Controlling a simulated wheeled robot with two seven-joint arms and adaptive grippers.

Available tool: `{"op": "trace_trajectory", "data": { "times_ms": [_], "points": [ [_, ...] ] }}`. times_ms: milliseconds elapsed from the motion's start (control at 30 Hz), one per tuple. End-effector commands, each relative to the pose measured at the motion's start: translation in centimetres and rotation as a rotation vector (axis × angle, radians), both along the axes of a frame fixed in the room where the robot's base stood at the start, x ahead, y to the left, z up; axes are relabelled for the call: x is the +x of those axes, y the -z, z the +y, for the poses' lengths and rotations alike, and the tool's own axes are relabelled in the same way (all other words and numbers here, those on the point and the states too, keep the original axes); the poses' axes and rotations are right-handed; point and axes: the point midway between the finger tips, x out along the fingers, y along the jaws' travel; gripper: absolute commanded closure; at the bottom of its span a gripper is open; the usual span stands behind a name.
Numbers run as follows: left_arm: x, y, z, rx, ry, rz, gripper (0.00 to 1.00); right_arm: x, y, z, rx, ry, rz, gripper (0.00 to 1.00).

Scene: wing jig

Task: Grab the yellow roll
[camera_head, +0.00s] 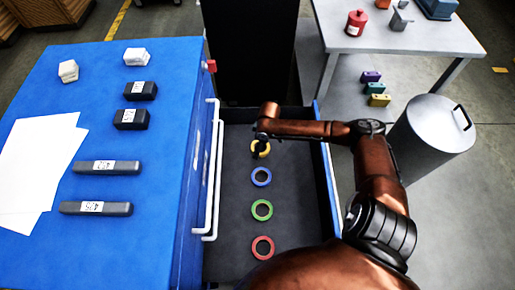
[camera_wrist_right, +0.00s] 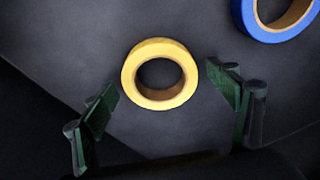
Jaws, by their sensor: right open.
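The yellow roll (camera_head: 264,152) lies flat in the open drawer at the far end of a row of rolls, partly hidden by my right gripper (camera_head: 260,143) in the head view. In the right wrist view the yellow roll (camera_wrist_right: 133,88) shows whole, as a ring with a tan inner core. My right gripper (camera_wrist_right: 165,95) is open there, with one dark green finger to each side of the roll. The fingers look apart from it. The height of the fingertips above the drawer floor is hard to tell. My left gripper is in neither view.
A blue roll (camera_head: 261,177), a green roll (camera_head: 262,210) and a red roll (camera_head: 263,247) lie in the same drawer (camera_head: 233,240). The blue cabinet (camera_head: 165,235) with white handles stands left. The drawer's blue side wall (camera_head: 328,190) runs along the right. A grey bin (camera_head: 428,140) stands further right.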

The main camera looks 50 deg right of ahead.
Motion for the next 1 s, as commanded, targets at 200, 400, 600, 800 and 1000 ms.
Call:
{"op": "trace_trajectory", "data": {
  "times_ms": [200,400,600,800,1000],
  "points": [
    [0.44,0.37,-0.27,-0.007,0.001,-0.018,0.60,0.07,0.21,0.00,-0.001,0.000,-0.001,0.19],
    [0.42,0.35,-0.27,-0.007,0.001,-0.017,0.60,0.07,0.18,0.01,0.000,0.000,-0.001,0.26],
    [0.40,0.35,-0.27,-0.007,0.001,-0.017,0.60,0.06,0.20,0.02,0.000,0.000,-0.001,0.39],
    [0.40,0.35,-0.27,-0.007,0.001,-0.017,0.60,0.05,0.21,0.02,0.000,0.000,-0.001,0.53],
    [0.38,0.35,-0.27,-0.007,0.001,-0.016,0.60,0.06,0.20,0.01,0.000,0.000,-0.001,0.65]
  ]
}}
